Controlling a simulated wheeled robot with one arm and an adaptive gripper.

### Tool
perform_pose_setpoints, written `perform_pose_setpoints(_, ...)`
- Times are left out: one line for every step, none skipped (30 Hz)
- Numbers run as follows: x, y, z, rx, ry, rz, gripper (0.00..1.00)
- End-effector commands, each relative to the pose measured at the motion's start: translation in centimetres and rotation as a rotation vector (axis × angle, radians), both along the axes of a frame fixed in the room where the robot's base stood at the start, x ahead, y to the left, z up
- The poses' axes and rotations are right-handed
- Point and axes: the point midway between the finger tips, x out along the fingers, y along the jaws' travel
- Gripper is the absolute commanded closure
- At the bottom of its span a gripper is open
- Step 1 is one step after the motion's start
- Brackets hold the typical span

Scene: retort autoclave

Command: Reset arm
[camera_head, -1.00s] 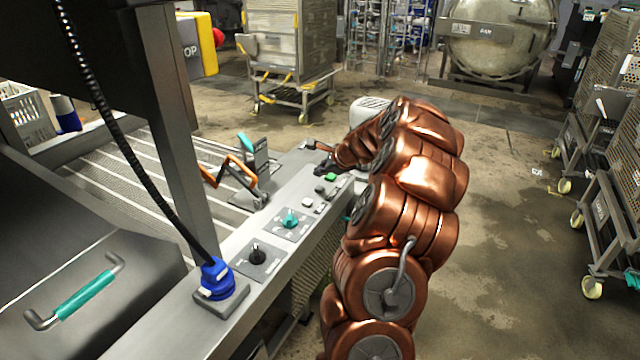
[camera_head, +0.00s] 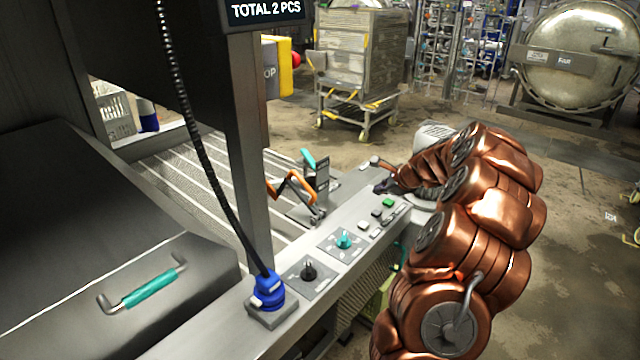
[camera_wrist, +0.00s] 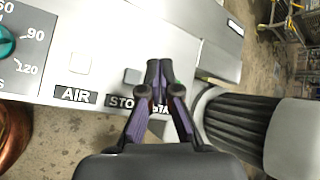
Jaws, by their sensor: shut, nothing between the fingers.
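My copper-coloured arm (camera_head: 480,240) reaches from the lower right over the control panel (camera_head: 300,287). My gripper (camera_head: 384,186) is at the panel's far end, close to the green button (camera_head: 388,202). In the wrist view my gripper (camera_wrist: 158,68) is shut and empty, its two dark fingertips together above the button row. The fingers partly cover the button labels, and only a sliver of green shows beside them. Whether the tips touch the panel cannot be told.
The panel also has a teal knob (camera_head: 344,240), a black knob (camera_head: 309,271) and a blue plug (camera_head: 267,290) with a coiled cable. A teal-handled cover (camera_head: 150,287) is at left. An orange linkage (camera_head: 291,187) stands beside the panel. A cart (camera_head: 360,65) and a round vessel (camera_head: 575,60) are behind.

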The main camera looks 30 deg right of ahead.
Motion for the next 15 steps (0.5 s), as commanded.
perform_pose_setpoints(0.0, 0.0, 0.0, 0.0, 0.0, 0.0, 1.0)
perform_pose_setpoints(0.0, 0.0, 0.0, 0.0, 0.0, 0.0, 1.0)
perform_pose_setpoints(0.0, 0.0, 0.0, 0.0, 0.0, 0.0, 1.0)
perform_pose_setpoints(0.0, 0.0, 0.0, 0.0, 0.0, 0.0, 1.0)
perform_pose_setpoints(0.0, 0.1, 0.0, 0.0, 0.001, 0.001, 1.0)
perform_pose_setpoints(0.1, 0.3, 0.1, -0.003, 0.001, 0.007, 1.0)
perform_pose_setpoints(0.2, 0.6, 0.2, -0.004, 0.002, 0.017, 1.0)
perform_pose_setpoints(0.3, 1.2, 0.4, -0.009, 0.004, 0.031, 1.0)
perform_pose_setpoints(0.6, 2.2, 0.7, -0.016, 0.008, 0.059, 1.0)
perform_pose_setpoints(0.8, 3.2, 1.0, -0.023, 0.011, 0.088, 1.0)
perform_pose_setpoints(1.0, 4.4, 1.4, -0.032, 0.015, 0.12, 1.0)
perform_pose_setpoints(1.2, 6.2, 2.0, -0.048, 0.02, 0.174, 1.0)
perform_pose_setpoints(1.4, 7.8, 2.6, -0.062, 0.024, 0.22, 1.0)
perform_pose_setpoints(1.6, 9.5, 3.1, -0.079, 0.03, 0.27, 1.0)
perform_pose_setpoints(1.6, 12.0, 3.6, -0.102, 0.04, 0.339, 1.0)
